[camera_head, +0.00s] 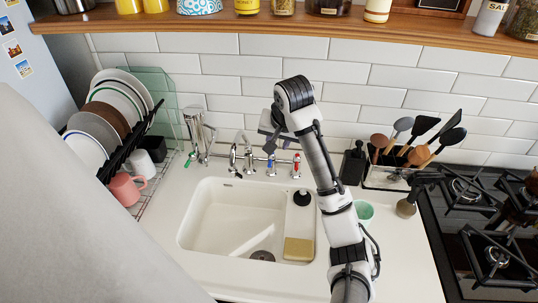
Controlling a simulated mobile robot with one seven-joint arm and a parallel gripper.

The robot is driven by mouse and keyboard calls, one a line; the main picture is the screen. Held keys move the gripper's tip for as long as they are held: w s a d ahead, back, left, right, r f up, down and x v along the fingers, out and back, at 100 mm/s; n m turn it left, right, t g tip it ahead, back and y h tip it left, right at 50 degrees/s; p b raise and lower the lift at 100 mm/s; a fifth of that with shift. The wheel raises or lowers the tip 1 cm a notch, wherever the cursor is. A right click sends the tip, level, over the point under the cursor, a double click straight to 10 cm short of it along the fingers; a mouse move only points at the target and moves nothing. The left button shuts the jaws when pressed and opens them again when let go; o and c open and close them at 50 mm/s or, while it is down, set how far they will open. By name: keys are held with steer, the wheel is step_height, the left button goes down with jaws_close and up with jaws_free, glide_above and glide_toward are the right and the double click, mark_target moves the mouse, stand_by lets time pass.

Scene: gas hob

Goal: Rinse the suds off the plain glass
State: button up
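My gripper (270,138) is above the back edge of the white sink (188,236), in front of the tiled wall and over the taps. It is small and partly hidden by my wrist, so I cannot tell whether it is open or shut or holds anything. I cannot make out a plain glass or any suds. The metal faucet (234,152) stands behind the basin, with a blue-marked tap (271,164) and a red-marked tap (296,164) to its right. The visible basin floor looks empty around the drain (262,255). No running water is discernible.
A dish rack (150,180) with plates and mugs stands left. A yellow sponge (298,248) lies on the sink's right ledge. A mint cup (364,211), utensil holder (385,177) and gas hob (480,240) are right. A wooden shelf (300,24) runs above.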

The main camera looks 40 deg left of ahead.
mark_target(270, 163)
steer(key=b+x, duration=0.4)
steer(key=x, duration=0.8)
steer(key=shift+d, duration=0.1)
steer(key=shift+x, duration=0.8)
steer(key=shift+s, duration=0.1)
steer(key=shift+c, duration=0.2)
jaws_close()
